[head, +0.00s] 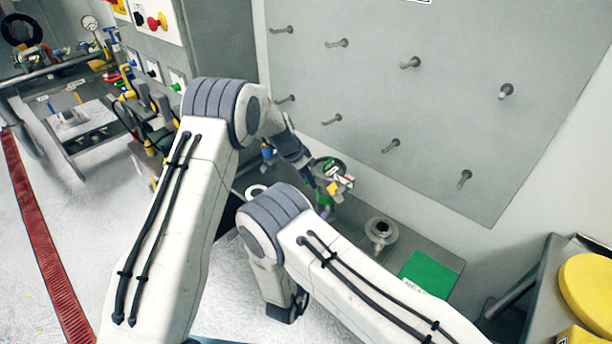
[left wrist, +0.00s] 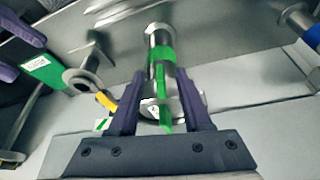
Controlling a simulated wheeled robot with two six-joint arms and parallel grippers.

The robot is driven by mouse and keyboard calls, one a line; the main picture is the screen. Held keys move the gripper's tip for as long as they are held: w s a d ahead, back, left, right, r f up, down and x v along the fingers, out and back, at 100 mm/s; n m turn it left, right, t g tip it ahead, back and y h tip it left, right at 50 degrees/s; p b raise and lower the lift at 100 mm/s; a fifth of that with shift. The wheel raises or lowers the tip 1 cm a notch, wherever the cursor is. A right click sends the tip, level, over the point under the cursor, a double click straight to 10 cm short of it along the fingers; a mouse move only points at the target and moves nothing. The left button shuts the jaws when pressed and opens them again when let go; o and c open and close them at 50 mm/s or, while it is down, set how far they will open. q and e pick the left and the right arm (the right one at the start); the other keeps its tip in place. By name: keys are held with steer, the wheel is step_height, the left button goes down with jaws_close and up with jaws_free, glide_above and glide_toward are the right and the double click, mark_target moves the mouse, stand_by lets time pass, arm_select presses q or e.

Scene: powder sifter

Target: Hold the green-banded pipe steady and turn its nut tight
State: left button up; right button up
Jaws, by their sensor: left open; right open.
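The green-banded pipe (left wrist: 159,35) stands on the grey bench and shows in the left wrist view with its green band (left wrist: 161,56). In the head view its green part (head: 327,166) is partly hidden by my left wrist. My left gripper (left wrist: 159,82) is open, with one dark finger on each side of the pipe. I cannot tell whether either finger touches it. The metal piece low between the fingers (left wrist: 158,108) may be the nut; this is unclear. My right gripper (head: 288,308) hangs low in front of the bench, apart from the pipe, with no object seen in it.
A flanged pipe stub (head: 380,231) and a green sign (head: 430,272) are on the bench to the right. A blue-banded piece (head: 267,152) stands to the left. A grey panel with several pegs (head: 410,62) rises behind. A yellow lid (head: 590,285) is at far right.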

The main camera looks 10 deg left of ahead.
arm_select(q)
jaws_close()
stand_by(1.3)
